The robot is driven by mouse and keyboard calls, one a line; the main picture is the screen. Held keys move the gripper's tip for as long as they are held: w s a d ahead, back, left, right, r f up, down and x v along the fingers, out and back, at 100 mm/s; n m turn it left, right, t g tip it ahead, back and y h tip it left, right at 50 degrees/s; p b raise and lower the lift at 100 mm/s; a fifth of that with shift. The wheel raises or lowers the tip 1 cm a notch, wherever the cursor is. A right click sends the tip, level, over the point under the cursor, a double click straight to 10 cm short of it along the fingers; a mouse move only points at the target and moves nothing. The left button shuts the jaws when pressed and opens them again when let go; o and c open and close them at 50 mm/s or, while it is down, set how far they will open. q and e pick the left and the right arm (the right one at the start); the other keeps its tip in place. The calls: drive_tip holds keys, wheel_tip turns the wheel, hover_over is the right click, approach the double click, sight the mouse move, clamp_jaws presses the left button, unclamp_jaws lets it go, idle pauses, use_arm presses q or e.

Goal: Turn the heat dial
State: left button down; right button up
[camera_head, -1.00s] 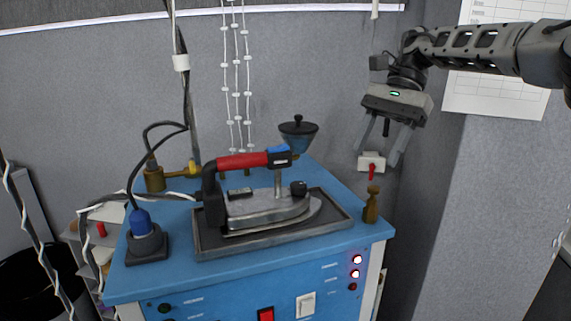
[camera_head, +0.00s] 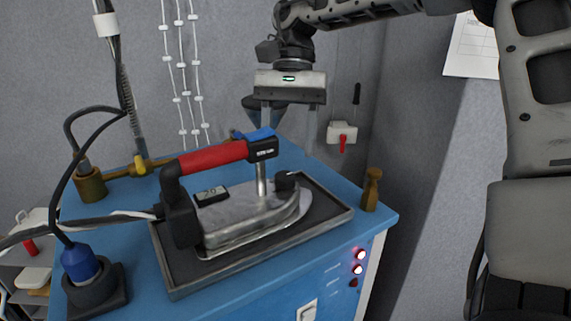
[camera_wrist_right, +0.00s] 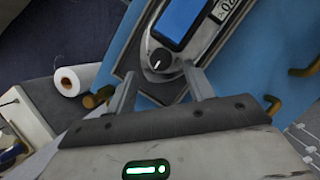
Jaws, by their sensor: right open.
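The heat dial (camera_head: 287,180) is a small black knob on the front end of the iron (camera_head: 245,212), which has a red handle and a grey metal body. In the right wrist view the dial (camera_wrist_right: 161,59) has a white pointer mark and lies between and just beyond my fingertips. My right gripper (camera_head: 289,132) is open and empty, pointing down over the iron's front end, with a gap above the dial. It also shows in the wrist view (camera_wrist_right: 160,74). My left gripper is out of view.
The iron rests on a dark tray (camera_head: 335,213) on a blue workbench (camera_head: 140,216). A brass-coloured peg (camera_head: 371,190) stands at the right corner. A black bowl-like part is behind my gripper. A blue plug (camera_head: 80,263) with cables stands at left.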

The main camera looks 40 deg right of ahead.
sight(285, 175)
drive_tip(key=x, duration=0.3)
drive_tip(key=shift+a+f, duration=0.1)
drive_tip(key=shift+f, duration=0.25)
drive_tip(key=shift+s+a+f, duration=0.15)
drive_tip(key=shift+f, duration=0.25)
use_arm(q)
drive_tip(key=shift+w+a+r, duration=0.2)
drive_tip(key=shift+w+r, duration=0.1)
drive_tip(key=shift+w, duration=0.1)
use_arm(e)
drive_tip(key=shift+c, duration=0.3)
drive_tip(key=c, duration=0.9)
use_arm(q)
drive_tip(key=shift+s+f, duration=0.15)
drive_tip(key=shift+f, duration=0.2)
